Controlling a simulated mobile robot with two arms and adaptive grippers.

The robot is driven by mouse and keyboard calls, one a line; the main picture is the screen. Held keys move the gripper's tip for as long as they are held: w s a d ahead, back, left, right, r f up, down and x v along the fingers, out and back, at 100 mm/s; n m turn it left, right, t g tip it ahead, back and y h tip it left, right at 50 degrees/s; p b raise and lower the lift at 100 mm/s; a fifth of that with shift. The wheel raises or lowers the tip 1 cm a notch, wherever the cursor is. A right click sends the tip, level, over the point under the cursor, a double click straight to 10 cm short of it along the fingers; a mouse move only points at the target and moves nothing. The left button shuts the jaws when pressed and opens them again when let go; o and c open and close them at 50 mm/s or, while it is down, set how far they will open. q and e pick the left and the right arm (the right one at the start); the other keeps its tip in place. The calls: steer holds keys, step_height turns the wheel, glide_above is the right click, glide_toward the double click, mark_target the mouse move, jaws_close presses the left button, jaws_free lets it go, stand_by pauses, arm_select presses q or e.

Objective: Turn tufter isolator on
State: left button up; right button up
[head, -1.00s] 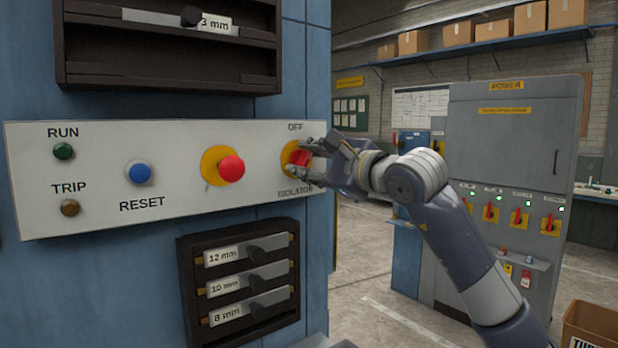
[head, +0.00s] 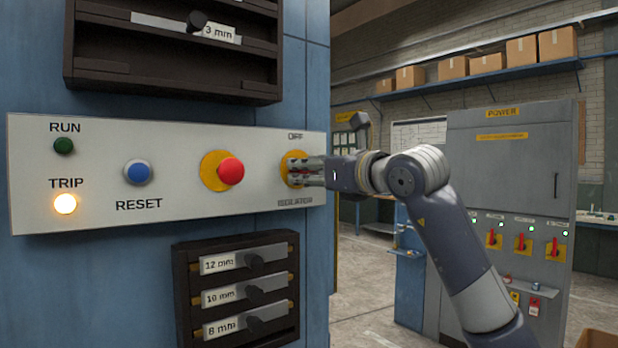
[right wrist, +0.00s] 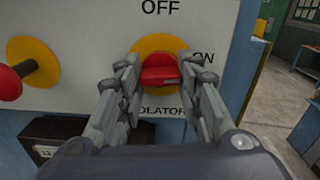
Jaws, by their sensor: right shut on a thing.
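The isolator (head: 289,159) is a red handle on a round yellow plate at the right end of the pale panel (head: 100,210). My right gripper (head: 305,171) is shut on the handle, its fingers in front of the plate. In the right wrist view the red handle (right wrist: 160,76) lies roughly level between the fingers (right wrist: 160,85). OFF stands above the plate and ON to its right. The amber TRIP lamp (head: 65,204) is lit; the green RUN lamp (head: 64,146) looks dark. My left gripper is not in view.
A blue RESET button (head: 138,172) and a red mushroom button (head: 231,171) on yellow sit left of the isolator. A dark rack (head: 237,290) of gauge bars hangs below. A grey POWER cabinet (head: 510,170) with red handles stands behind my arm.

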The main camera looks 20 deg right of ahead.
steer(key=shift+f+m, duration=0.2)
steer(key=shift+m, duration=0.3)
stand_by(0.3)
steer(key=o, duration=1.1)
steer(key=shift+r, duration=0.1)
steer(key=shift+c, duration=0.2)
steer(key=v, duration=1.2)
